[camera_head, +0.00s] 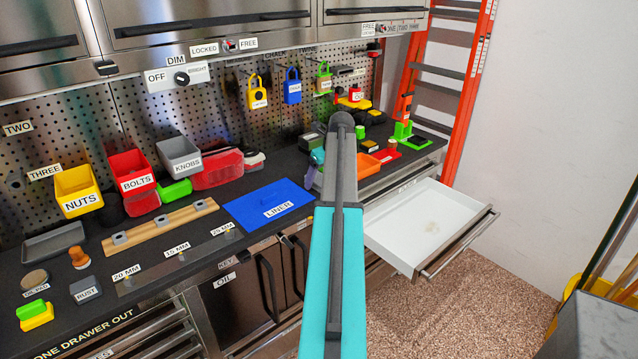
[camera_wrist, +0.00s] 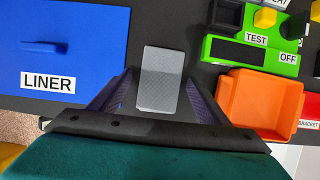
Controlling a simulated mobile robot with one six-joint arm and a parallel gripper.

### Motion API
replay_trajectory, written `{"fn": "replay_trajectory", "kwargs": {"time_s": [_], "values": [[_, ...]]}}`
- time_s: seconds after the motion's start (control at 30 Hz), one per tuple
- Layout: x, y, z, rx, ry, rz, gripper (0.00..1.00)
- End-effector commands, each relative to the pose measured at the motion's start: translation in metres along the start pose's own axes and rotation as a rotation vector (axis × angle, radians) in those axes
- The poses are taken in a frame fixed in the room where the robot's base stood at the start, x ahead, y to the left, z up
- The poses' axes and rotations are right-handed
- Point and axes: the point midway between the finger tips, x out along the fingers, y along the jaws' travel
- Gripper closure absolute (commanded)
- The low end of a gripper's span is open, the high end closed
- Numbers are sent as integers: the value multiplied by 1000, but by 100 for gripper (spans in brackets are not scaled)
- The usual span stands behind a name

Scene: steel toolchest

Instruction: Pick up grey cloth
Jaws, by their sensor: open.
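A small grey textured rectangle, which looks like the grey cloth (camera_wrist: 159,72), lies on the dark bench top in the wrist view. My gripper (camera_wrist: 158,90) is open. Its two dark fingers with purplish pads stand to the left and right of the cloth's lower part, with gaps on both sides. Nothing is held. I cannot tell how far the fingertips are above the bench. In the head view my arm hides the cloth and most of the gripper.
The blue LINER sheet (camera_wrist: 65,40) lies left of the cloth. An orange tray (camera_wrist: 262,103) and a green TEST block (camera_wrist: 250,52) are close on the right. A white drawer (camera_head: 425,222) stands open below the bench. Bins (camera_head: 132,172) line the back left.

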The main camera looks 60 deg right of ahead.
Motion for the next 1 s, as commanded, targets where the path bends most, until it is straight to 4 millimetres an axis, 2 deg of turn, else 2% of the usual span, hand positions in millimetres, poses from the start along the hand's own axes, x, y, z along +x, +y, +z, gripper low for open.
{"fn": "replay_trajectory", "kwargs": {"time_s": [0.67,0.93,1.0], "values": [[4,0,-2,0,0,0,30],[4,0,-2,0,0,0,74],[4,0,-2,0,0,0,74]]}}
